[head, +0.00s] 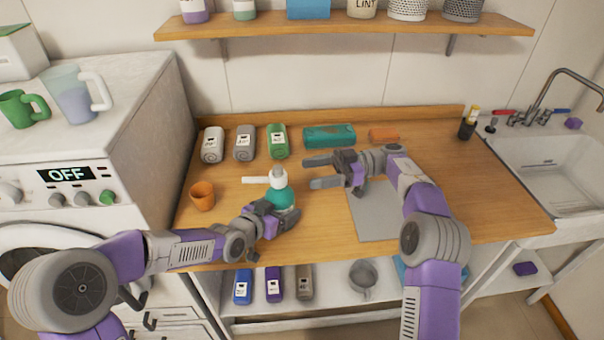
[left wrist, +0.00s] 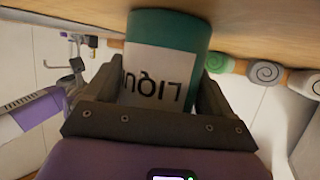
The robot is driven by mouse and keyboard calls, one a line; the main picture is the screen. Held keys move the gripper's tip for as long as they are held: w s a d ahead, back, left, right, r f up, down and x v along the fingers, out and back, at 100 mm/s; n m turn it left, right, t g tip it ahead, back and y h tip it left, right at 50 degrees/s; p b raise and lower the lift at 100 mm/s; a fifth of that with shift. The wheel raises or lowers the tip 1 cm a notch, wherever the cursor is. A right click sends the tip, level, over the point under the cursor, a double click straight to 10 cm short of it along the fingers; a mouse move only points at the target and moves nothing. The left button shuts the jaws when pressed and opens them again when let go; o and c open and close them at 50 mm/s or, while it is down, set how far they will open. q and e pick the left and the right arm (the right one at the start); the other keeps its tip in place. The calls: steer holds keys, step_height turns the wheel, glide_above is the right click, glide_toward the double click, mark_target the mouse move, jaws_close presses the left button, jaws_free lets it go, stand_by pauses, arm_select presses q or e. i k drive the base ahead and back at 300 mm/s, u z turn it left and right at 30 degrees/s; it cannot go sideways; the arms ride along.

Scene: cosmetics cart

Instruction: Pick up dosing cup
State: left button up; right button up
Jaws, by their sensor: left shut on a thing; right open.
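An orange cup (head: 203,196), probably the dosing cup, stands upright on the left of the wooden counter. No gripper touches it. My left gripper (head: 283,216) is shut on a teal bottle (head: 280,198) with a white pump top, to the right of the cup. In the left wrist view the teal bottle (left wrist: 165,50) sits between the two fingers, its label reading "LIQU" upside down. My right gripper (head: 312,173) is open and empty above the counter, to the right of the bottle, fingers pointing left.
Several rolled towels (head: 245,143) line the counter's back, with a teal box (head: 330,136) and an orange block (head: 384,135). A grey mat (head: 372,218) lies under my right arm. A sink (head: 550,170) is at right. The counter around the cup is clear.

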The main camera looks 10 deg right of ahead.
mark_target(202, 194)
steer(key=k, duration=1)
